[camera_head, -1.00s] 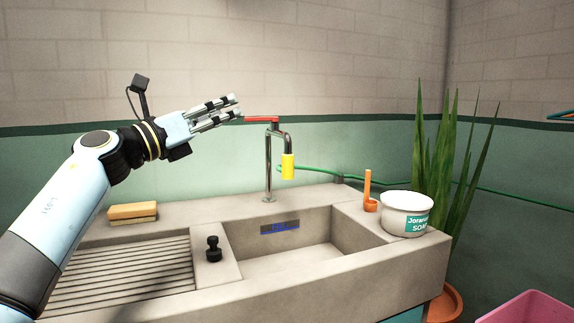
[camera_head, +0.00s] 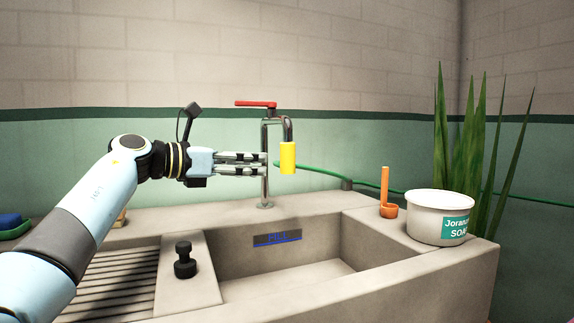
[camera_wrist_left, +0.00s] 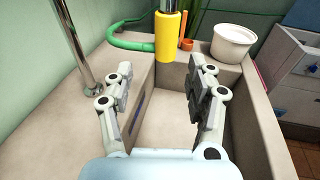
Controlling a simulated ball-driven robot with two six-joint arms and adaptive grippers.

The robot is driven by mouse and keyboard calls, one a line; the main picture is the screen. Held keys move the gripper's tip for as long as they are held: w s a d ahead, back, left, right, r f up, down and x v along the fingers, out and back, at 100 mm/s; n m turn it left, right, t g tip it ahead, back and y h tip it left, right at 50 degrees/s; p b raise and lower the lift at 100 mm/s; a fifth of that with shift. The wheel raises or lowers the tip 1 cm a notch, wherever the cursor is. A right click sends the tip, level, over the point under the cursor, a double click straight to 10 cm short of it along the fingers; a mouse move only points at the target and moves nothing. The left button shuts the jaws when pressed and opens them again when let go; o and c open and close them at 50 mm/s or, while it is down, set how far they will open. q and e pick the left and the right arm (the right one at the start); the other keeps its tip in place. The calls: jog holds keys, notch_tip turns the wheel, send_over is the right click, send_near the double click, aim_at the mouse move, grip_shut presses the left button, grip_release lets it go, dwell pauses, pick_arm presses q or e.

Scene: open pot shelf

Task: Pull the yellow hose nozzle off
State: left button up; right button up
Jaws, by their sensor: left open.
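The yellow hose nozzle (camera_head: 288,158) hangs on the downturned end of the metal tap (camera_head: 265,165), above the sink. A green hose (camera_head: 320,174) shows behind it and runs right along the wall. My left gripper (camera_head: 266,163) is open and level, with its fingertips close to the left of the nozzle, by the tap's upright pipe. In the left wrist view the nozzle (camera_wrist_left: 168,38) stands ahead, between the lines of the two open fingers (camera_wrist_left: 158,78), with nothing in the grip. I cannot tell whether a finger touches the pipe. My right gripper is not in view.
The tap's red lever (camera_head: 256,103) is above the gripper. A black plug (camera_head: 184,260) stands on the sink's (camera_head: 390,250) divider. An orange ladle (camera_head: 386,195) and a white soap tub (camera_head: 439,217) stand at the right, before a plant (camera_head: 470,150). The basin below is empty.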

aim_at(280, 163)
pick_arm(q)
jog(key=b+x, duration=0.1)
jog(key=x, duration=0.2)
jog(key=b+x, duration=0.2)
jog(key=x, duration=0.2)
jog(key=shift+w+d+f, duration=0.1)
jog(key=shift+d+f, duration=0.05)
jog(key=shift+f, duration=0.1)
jog(key=shift+w+d+b, duration=0.25)
jog(key=shift+d+b, duration=0.05)
jog(key=shift+b, duration=0.1)
jog(key=shift+d+r, duration=0.1)
jog(key=shift+r, duration=0.05)
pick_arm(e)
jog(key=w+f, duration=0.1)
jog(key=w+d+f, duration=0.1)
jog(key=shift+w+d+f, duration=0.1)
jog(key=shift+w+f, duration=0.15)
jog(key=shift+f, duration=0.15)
